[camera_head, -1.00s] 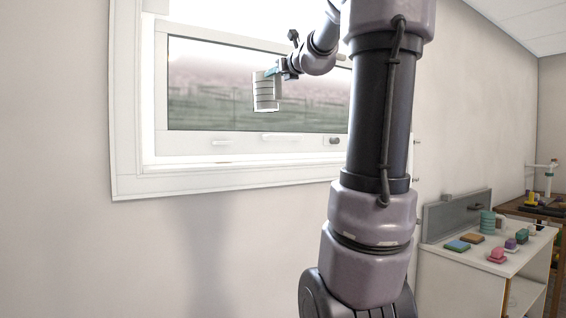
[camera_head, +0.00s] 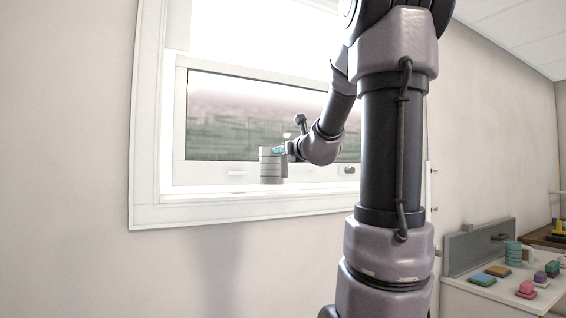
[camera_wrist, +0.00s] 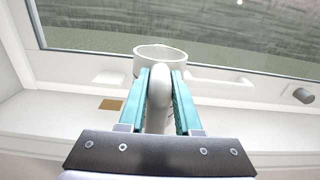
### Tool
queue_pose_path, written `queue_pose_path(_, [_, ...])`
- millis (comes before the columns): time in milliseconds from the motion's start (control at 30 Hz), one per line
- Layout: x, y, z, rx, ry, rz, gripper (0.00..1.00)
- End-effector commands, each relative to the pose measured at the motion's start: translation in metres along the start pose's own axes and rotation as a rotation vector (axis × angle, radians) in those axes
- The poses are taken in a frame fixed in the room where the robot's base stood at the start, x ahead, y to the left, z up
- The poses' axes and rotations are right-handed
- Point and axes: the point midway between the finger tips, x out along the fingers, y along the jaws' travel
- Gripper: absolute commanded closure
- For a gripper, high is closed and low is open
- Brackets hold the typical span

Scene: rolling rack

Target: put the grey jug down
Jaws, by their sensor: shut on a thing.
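The grey jug (camera_head: 269,166) is a ribbed grey cylinder with a handle, upright in front of the lower window pane in the head view. In the wrist view the jug (camera_wrist: 160,51) shows its open round rim, with the handle towards me. My gripper (camera_head: 284,151) is at the jug's right side. In the wrist view my gripper (camera_wrist: 160,88) has its teal fingers on both sides of the handle, shut on it. The jug's base is close to the window sill (camera_head: 220,206) in the head view; I cannot tell whether it touches.
The window frame (camera_head: 147,130) rises around the sill. A small brown patch (camera_wrist: 111,105) lies on the sill left of the jug, and a grey knob (camera_wrist: 303,95) is at right. A white rack (camera_head: 470,297) with a teal mug (camera_head: 512,254) and several coloured blocks stands at right.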

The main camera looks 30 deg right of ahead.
Motion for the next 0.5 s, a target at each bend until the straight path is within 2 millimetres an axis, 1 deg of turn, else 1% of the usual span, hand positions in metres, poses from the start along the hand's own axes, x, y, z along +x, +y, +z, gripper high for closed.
queue_pose_path(33, [0.0, 0.0, -0.009, 0.002, 0.004, 0.0, 1.0])
queue_pose_path(100, [0.0, 0.0, -0.019, 0.003, 0.003, 0.0, 1.0])
queue_pose_path(200, [0.0, 0.001, -0.026, 0.001, 0.0, 0.0, 1.0])
queue_pose_path(500, [0.0, 0.001, -0.028, 0.0, 0.0, 0.0, 1.0])
